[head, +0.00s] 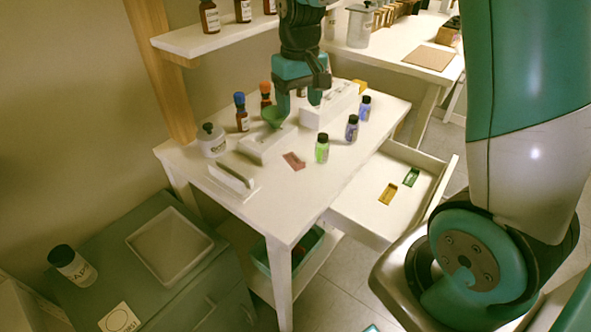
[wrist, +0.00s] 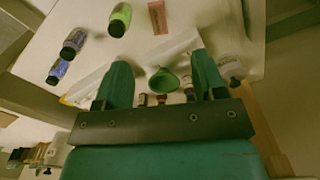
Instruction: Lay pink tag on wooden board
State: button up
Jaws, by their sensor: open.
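The pink tag (head: 293,160) lies flat on the white table, left of the green bottle. In the wrist view the pink tag (wrist: 157,17) shows at the top, beyond the fingertips. The wooden board (head: 428,58), a flat brown panel, lies on the back table at the upper right. My gripper (head: 299,100) is open above the white racks near the green funnel, with nothing between its fingers. In the wrist view my gripper (wrist: 160,68) shows both green fingers spread apart, and the funnel (wrist: 164,80) appears between them.
A green-labelled bottle (head: 322,148) and blue-labelled bottles (head: 352,127) stand near the tag. Brown bottles (head: 242,112) stand behind the racks. A shelf (head: 215,42) hangs at upper left. The open drawer (head: 360,210) holds yellow and green tags. The table front is clear.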

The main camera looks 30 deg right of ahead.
aim_at(300, 164)
jog(key=f, duration=1.7)
jog(key=shift+w+d+f, duration=0.2)
jog(key=shift+d+f, duration=0.1)
jog(key=shift+d, duration=0.05)
jog(key=c, duration=1.1)
jog(key=shift+o, duration=0.2)
jog(key=shift+r, duration=0.1)
notch_tip(300, 164, up, 20)
jog(key=shift+p, duration=0.45)
